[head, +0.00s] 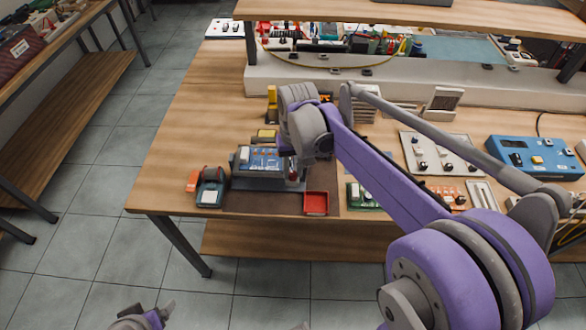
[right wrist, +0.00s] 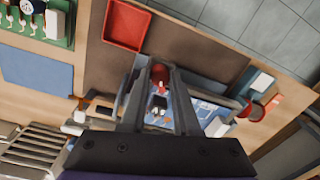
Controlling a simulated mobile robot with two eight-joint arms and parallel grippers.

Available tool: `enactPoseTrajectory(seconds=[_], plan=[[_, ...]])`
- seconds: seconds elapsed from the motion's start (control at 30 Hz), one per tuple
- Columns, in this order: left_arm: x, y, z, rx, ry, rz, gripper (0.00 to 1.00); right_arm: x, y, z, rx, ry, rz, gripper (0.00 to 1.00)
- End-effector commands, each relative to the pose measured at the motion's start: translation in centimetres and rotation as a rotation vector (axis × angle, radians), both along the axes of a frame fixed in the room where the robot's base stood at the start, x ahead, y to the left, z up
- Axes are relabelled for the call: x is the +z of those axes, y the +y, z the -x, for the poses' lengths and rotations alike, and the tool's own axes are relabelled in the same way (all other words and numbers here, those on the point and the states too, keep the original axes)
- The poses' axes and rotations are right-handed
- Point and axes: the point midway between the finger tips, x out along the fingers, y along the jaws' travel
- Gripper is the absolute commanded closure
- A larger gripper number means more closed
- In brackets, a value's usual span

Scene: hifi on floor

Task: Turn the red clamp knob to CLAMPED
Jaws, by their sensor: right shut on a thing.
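The red clamp knob (right wrist: 160,74) shows in the right wrist view between the fingertips of my right gripper (right wrist: 158,72), which is shut on it. The knob sits on a fixture holding a blue circuit board (right wrist: 190,110). In the head view the fixture with its blue board (head: 262,159) stands near the table's front edge, and my right gripper (head: 294,178) reaches down at its right side. The knob is hidden there by my arm. Any CLAMPED marking cannot be read. Part of my left gripper (head: 142,318) shows at the bottom edge, away from the table; its jaws are unclear.
A red tray (head: 316,203) lies right of the fixture on a brown mat (head: 250,203). A dark device with a white label (head: 209,192) stands to its left. A green board (head: 362,196), a white panel (head: 440,153) and a blue box (head: 535,157) lie farther right.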

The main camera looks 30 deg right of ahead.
Motion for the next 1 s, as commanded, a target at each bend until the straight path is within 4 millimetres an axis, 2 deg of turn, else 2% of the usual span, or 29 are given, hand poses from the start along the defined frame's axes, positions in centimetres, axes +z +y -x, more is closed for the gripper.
enactPoseTrajectory(seconds=[0.2, 0.5, 1.0], plan=[[-0.04, 0.0, 0.01, 0.0, 0.0, 0.0, 0.18, 0.01, 0.01, 0.02, -0.191, 0.0, 0.0, 1.0], [-0.08, 0.0, 0.02, 0.0, 0.0, 0.0, 0.18, 0.01, 0.03, 0.03, -0.388, 0.0, 0.0, 1.0], [-0.09, 0.0, 0.02, 0.0, 0.0, 0.0, 0.18, 0.01, 0.03, 0.04, -0.495, 0.0, 0.0, 1.0]])
